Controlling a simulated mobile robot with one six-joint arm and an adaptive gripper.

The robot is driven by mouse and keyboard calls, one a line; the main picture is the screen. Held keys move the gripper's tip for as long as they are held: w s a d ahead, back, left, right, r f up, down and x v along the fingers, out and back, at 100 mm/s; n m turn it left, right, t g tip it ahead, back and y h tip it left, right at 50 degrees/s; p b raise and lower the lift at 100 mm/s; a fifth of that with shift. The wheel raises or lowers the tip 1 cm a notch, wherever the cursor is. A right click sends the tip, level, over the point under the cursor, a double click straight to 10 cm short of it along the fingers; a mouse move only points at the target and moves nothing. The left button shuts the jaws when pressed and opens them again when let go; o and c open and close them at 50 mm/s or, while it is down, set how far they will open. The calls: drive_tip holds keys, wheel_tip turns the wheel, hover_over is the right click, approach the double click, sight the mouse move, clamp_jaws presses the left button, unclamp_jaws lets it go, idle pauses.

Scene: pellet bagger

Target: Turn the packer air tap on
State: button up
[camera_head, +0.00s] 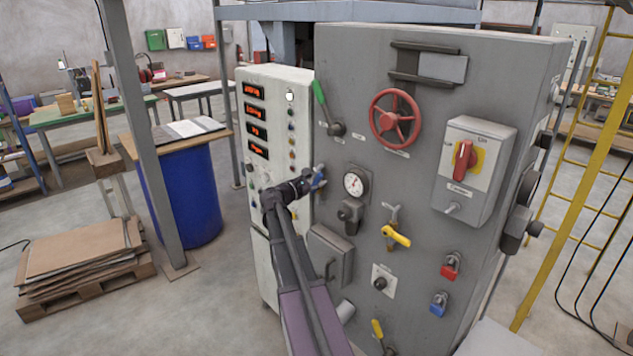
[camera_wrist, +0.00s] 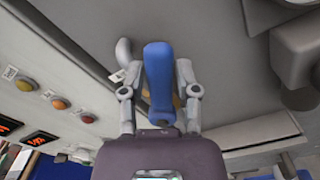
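A blue lever handle (camera_head: 319,177) sits on the left part of the large grey panel, at the end of my arm. In the wrist view the blue handle (camera_wrist: 158,75) points toward my palm, in line with the gripper. My gripper (camera_wrist: 159,68) has one finger on each side of the handle, with the fingertips close against its sides. In the head view my gripper (camera_head: 309,184) hides the tap's body. A grey curved pipe (camera_wrist: 124,52) and a small white tag show beside the handle. I cannot read the tag.
A pressure gauge (camera_head: 353,184) is just right of my gripper. A green lever (camera_head: 322,100), red handwheel (camera_head: 395,118) and yellow-handled valve (camera_head: 396,237) are on the panel. The white control cabinet (camera_head: 262,190) stands left. A grey box (camera_head: 330,255) juts out below.

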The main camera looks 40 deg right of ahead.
drive_tip(key=shift+o, duration=0.5)
drive_tip(key=shift+d, duration=0.1)
drive_tip(key=a, duration=1.2)
drive_tip(key=shift+s, duration=0.1)
